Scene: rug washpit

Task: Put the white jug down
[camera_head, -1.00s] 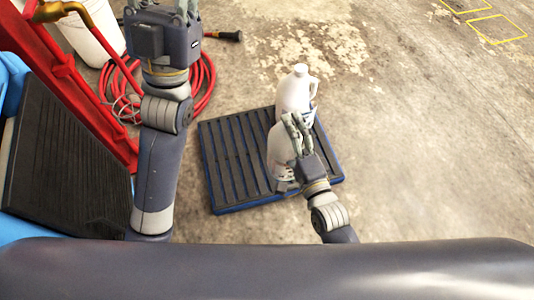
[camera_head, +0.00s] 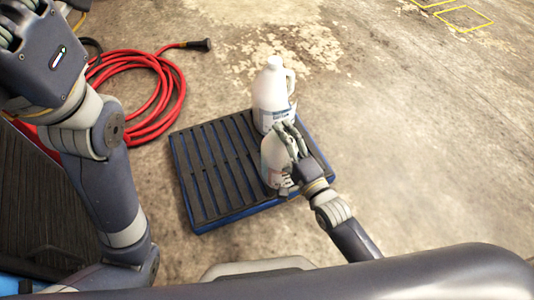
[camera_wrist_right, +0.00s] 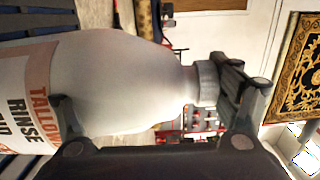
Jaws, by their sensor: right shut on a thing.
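A white jug (camera_head: 272,158) is in my right gripper (camera_head: 290,140), over the right side of the dark slatted pallet (camera_head: 232,210) with a blue edge. I cannot tell whether its base touches the slats. In the right wrist view the jug (camera_wrist_right: 130,75) lies across the picture, its label reading "TALLOW RINSE" and its cap near one finger. The right gripper (camera_wrist_right: 150,115) is shut on it. A second white jug (camera_head: 271,92) with a handle stands upright just behind, at the pallet's far right. My left gripper (camera_head: 8,22) is at the top left edge, partly cut off.
A coiled red hose (camera_head: 160,125) with a black nozzle lies on the floor left of the pallet. The concrete floor to the right is clear. Yellow lines mark the far right. A patterned rug (camera_wrist_right: 300,60) shows in the right wrist view.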

